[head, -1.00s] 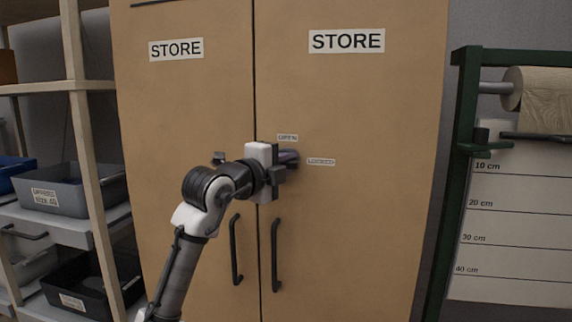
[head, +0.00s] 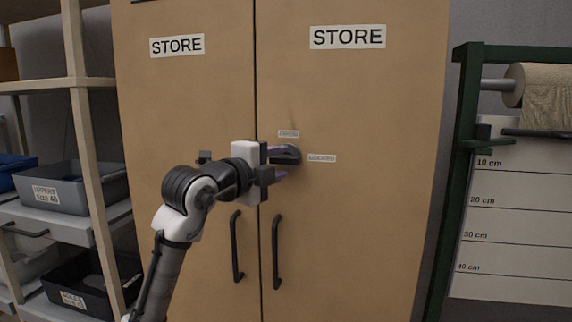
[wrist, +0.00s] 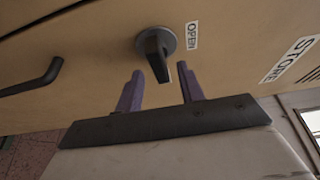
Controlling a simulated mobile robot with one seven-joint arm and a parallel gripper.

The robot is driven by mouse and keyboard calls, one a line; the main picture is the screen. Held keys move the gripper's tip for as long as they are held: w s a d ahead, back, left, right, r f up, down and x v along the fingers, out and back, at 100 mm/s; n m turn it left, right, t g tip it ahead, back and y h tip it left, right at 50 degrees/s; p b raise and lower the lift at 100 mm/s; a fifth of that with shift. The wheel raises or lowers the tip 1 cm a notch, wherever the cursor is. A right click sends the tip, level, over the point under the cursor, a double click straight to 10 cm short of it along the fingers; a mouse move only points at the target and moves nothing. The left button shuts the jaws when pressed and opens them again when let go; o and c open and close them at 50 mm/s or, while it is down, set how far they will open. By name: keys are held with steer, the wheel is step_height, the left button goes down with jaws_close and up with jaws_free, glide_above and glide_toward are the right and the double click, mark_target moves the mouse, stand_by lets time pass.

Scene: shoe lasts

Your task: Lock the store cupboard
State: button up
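The dark knob (head: 291,154) sits on the right door of the tan store cupboard (head: 370,110). An OPEN label (head: 288,134) is above the knob and a LOCKED label (head: 322,158) is to its right. The knob's lever appears to lie level, in line with the LOCKED label. My gripper (head: 277,162) is just left of the knob, its purple fingers spread. In the wrist view, the knob (wrist: 156,46) is just beyond the open fingers (wrist: 160,68). The lever's near end is between the tips, with a visible gap on each side.
Two vertical door handles (head: 277,253) are below my gripper. A shelf with bins (head: 75,188) stands at the left. A green frame (head: 455,170) with a paper roll (head: 540,88) stands at the right. Both cupboard doors look closed.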

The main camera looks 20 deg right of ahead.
steer(key=b+v, duration=0.1)
steer(key=v, duration=0.9)
